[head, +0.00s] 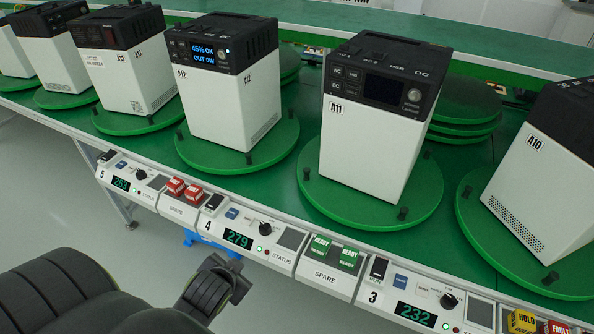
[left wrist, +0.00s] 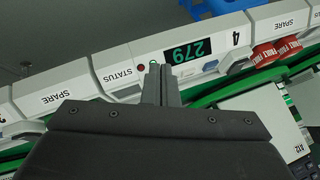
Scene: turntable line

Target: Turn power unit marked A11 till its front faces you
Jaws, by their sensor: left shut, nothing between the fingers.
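The power unit marked A11 (head: 362,145) stands upright on a round green turntable (head: 425,200) right of centre in the head view. It has a white body and black top. Its black control panel, with a dark screen (head: 385,88), several buttons and a round knob, faces toward me, with the A11 label below it. My left gripper (head: 228,272) is low in the head view, in front of the control strip and apart from A11. In the left wrist view its fingers (left wrist: 160,75) are together and empty, near the 279 display. My right gripper is not in view.
Unit A12 (head: 221,95) stands left of A11, and unit A10 (head: 550,160) stands right, each on its turntable. Short black pegs (head: 403,213) rise from the turntable rims. A control strip (head: 325,275) with displays and red, green and yellow buttons runs along the front edge.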

